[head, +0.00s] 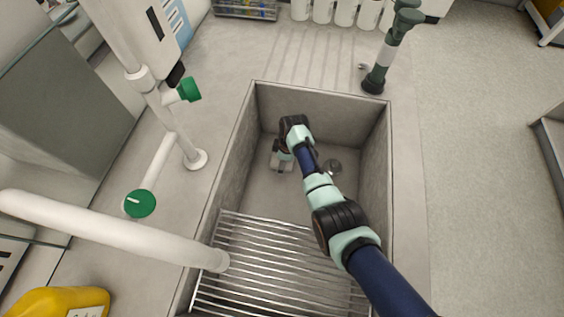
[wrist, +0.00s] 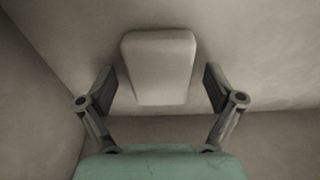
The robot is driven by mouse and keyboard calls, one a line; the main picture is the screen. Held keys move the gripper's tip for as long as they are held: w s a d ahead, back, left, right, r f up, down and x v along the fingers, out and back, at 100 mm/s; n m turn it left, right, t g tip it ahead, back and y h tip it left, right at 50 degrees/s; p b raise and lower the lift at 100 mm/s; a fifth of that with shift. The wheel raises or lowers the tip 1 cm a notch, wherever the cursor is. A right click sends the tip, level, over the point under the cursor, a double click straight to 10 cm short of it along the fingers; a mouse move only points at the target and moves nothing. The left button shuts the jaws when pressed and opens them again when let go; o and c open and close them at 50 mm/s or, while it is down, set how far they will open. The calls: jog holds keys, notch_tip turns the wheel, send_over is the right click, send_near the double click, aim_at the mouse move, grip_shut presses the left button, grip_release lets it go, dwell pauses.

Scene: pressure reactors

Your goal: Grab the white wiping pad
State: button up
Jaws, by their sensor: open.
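The white wiping pad (wrist: 159,65) is a pale block with rounded corners on the grey basin surface, in the upper middle of the wrist view. My gripper (wrist: 160,85) is open, with one finger at each side of the pad's lower part. A gap shows between each finger and the pad, so neither appears to touch it. In the head view my gripper (head: 281,160) is down inside the basin near its far left corner. The pad is hard to make out there, at and behind the gripper.
The basin's walls (head: 325,103) rise around my arm. A round drain (head: 332,166) lies to the gripper's right. A metal rack (head: 275,262) covers the near part. A green-grey tap (head: 388,50) stands behind the basin, and a white pipe with a green knob (head: 140,203) stands left.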

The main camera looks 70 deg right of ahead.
jog(key=c, duration=0.9)
jog(key=shift+c, duration=0.2)
